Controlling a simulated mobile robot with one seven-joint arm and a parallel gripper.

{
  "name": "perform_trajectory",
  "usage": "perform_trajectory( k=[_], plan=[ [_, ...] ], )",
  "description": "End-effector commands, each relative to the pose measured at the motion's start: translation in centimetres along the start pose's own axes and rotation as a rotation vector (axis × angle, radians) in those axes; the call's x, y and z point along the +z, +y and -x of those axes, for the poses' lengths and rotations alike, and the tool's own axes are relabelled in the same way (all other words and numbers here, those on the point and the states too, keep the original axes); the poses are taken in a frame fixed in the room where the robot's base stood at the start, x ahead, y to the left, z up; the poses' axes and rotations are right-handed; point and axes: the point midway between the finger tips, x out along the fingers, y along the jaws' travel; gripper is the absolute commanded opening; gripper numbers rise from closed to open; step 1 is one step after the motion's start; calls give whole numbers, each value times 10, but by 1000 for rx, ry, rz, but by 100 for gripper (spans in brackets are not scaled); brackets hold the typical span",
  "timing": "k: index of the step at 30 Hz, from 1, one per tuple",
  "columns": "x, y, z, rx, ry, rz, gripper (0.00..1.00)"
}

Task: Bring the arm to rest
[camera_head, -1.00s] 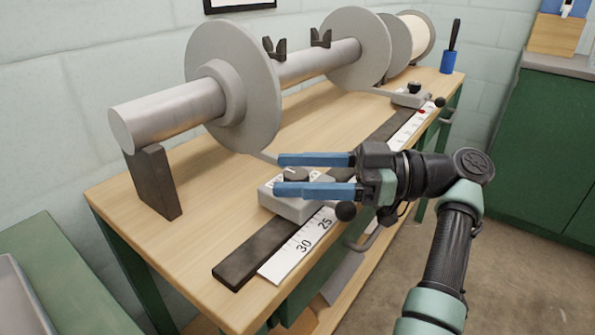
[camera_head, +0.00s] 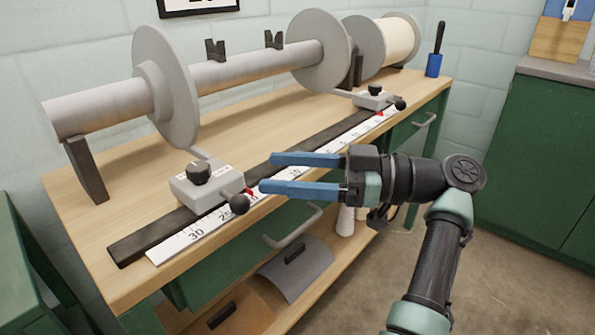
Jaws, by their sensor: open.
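My gripper (camera_head: 267,174) has two blue fingers spread apart with nothing between them. It is in front of the workbench (camera_head: 78,225), and in the picture its fingers point left over the white ruler. My dark arm comes up from the lower right. The near slider block (camera_head: 207,188), grey with a black knob on top and a black ball handle, sits on the dark rail at left of the fingertips, apart from them in the picture. A red pointer shows beside it on the ruler.
A grey roller with large discs (camera_head: 165,85) lies along the back of the bench. A far slider block (camera_head: 374,97) sits on the rail's far end. The ruler (camera_head: 182,243) runs along the front edge. A drawer handle (camera_head: 292,228) and lower shelf items lie below. Open floor is at right.

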Motion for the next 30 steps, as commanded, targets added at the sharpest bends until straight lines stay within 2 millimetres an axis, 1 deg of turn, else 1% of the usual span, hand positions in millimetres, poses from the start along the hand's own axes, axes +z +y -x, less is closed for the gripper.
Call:
perform_trajectory(
  k=[14, 17, 20, 23, 24, 26, 27, 29, 30],
  plan=[
    [0, 0, -3, 3, -3, -1, 73],
    [1, 6, -6, 41, -32, -13, 73],
    [4, 20, -12, 153, -103, -45, 73],
    [2, 41, -16, 342, -185, -74, 73],
    [-1, 50, -15, 431, -208, -79, 73],
    [-10, 61, -12, 568, -228, -74, 73],
    [-18, 67, -9, 658, -231, -62, 73],
    [-35, 72, -3, 789, -218, -35, 73],
    [-49, 73, 1, 873, -198, -10, 73]
  ],
)
